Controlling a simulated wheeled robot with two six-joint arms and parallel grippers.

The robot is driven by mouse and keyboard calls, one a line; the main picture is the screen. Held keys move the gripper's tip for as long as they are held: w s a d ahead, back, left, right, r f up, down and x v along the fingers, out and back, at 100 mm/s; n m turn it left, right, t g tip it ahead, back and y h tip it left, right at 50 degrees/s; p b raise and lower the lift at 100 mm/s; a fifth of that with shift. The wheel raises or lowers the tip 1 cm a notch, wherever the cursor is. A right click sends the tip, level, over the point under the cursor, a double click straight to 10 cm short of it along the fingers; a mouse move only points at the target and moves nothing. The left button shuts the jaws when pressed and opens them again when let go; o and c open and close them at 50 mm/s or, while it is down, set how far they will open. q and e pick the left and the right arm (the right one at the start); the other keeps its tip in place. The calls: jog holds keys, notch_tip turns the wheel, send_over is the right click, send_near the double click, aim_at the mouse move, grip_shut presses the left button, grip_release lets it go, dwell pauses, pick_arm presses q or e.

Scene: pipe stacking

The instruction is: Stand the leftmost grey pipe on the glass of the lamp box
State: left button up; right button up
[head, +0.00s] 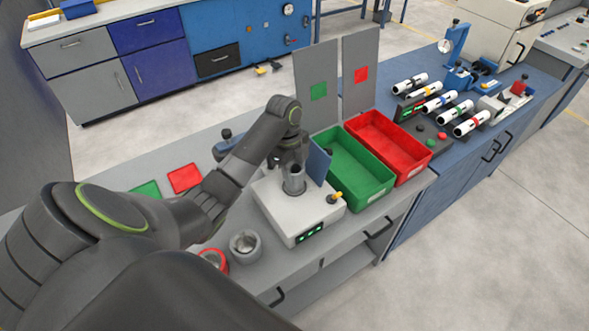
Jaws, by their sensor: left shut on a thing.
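My left gripper (293,164) is above the box and shut on a grey pipe (294,184). The pipe is upright over the top of the box. Its lower end looks at or very near the top; I cannot tell whether it touches. The glass is mostly hidden under the pipe. Another grey pipe or ring (245,246) stands on the bench in front of the box. My right gripper is not in view.
A green bin (352,184) and a red bin (399,142) stand right of the box, with a blue plate (318,163) close beside the gripper. A red ring-shaped thing (212,258) is partly hidden by my arm. Red (185,178) and green squares lie at left.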

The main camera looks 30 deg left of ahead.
pick_arm(q)
jog(key=shift+f, duration=0.3)
jog(key=o, duration=1.1)
notch_tip(320, 180, up, 17)
jog(key=a+p, duration=0.2)
jog(key=p, duration=0.7)
jog(key=shift+a+r+p, duration=0.15)
jog(key=shift+a+p, duration=0.15)
jog(key=shift+p, duration=0.05)
jog(key=shift+d, duration=0.1)
